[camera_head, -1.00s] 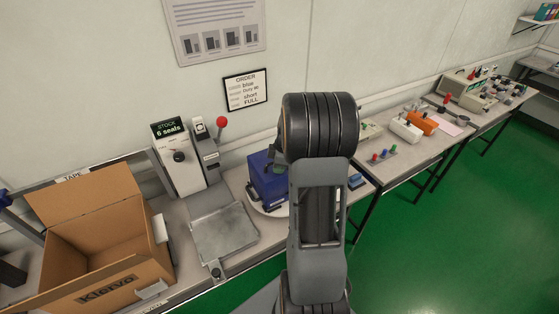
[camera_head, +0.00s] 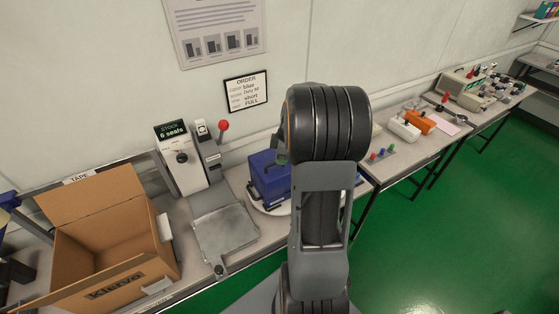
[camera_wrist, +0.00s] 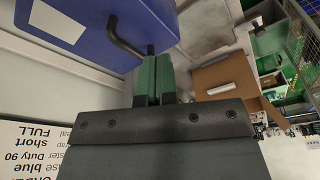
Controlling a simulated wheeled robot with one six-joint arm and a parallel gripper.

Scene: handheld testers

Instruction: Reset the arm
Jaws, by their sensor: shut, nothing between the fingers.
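My gripper (camera_wrist: 154,80) shows in the wrist view with its green fingers closed together and nothing between them. The blue tester (camera_wrist: 85,25), with a white label and a bent black handle (camera_wrist: 126,40), lies just beyond the fingertips in that view. I cannot tell whether the fingers touch the handle. In the head view the blue tester (camera_head: 268,176) stands on a round white plate (camera_head: 262,208) on the bench. My arm rises in front of it and hides its right side and most of my gripper.
An open cardboard box (camera_head: 110,250) stands left on the bench, beside a metal plate (camera_head: 226,232). Behind are a seal dispenser (camera_head: 180,158) and a lever with a red knob (camera_head: 223,126). An order sign (camera_head: 246,92) hangs on the wall. Other testers (camera_head: 405,129) stand on the right bench.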

